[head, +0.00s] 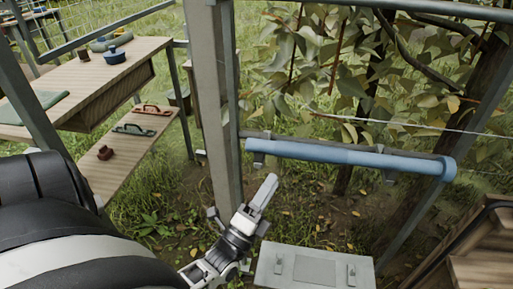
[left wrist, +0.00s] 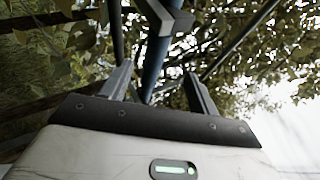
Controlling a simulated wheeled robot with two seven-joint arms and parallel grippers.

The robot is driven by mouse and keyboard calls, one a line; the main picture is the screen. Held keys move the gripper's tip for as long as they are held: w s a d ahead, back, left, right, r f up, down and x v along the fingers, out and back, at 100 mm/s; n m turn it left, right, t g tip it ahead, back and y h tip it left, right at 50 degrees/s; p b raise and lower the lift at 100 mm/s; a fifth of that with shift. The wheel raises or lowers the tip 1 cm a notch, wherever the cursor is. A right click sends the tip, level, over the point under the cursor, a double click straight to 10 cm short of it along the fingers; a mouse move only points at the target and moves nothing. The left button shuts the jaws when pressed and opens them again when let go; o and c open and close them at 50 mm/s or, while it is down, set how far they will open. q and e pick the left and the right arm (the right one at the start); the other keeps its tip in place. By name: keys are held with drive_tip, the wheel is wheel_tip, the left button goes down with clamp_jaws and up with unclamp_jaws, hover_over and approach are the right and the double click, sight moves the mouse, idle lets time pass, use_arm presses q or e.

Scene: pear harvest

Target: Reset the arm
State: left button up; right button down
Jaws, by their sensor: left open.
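My left gripper (head: 266,192) shows in the head view near the middle, beside the upright grey post. It points up and to the right, below the blue pipe. In the left wrist view the two fingers of my left gripper (left wrist: 160,78) stand apart with nothing between them. My left arm comes in from the lower left, large and close to the camera. My right gripper is not in either view.
The blue pipe (head: 345,155) runs across the right. The post (head: 214,110) stands close to my gripper. A grey box (head: 313,270) lies below. A wooden table (head: 110,75) is at left; wooden boards (head: 488,270) are lower right. Leafy branches (head: 320,60) hang behind.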

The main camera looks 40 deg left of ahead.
use_arm(q)
drive_tip(key=v, duration=0.5)
drive_tip(key=shift+s+f+b, duration=0.15)
drive_tip(key=shift+s+b, duration=0.05)
drive_tip(key=shift+b, duration=0.1)
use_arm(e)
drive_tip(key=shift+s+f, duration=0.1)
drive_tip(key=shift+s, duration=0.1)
use_arm(q)
drive_tip(key=s+d+f+n+g+h+p, duration=0.1)
drive_tip(key=s+d+n+g+h+p, duration=0.1)
drive_tip(key=d+n+g, duration=0.4)
drive_tip(key=s+d+f+n+g+h+p, duration=0.2)
drive_tip(key=d+n+g, duration=0.5)
drive_tip(key=n, duration=0.5)
drive_tip(key=shift+d+h+p, duration=0.45)
drive_tip(key=shift+d+h, duration=0.05)
drive_tip(key=shift+d, duration=0.35)
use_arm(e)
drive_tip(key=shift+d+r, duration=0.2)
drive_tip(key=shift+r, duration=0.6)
use_arm(q)
drive_tip(key=shift+f, duration=0.15)
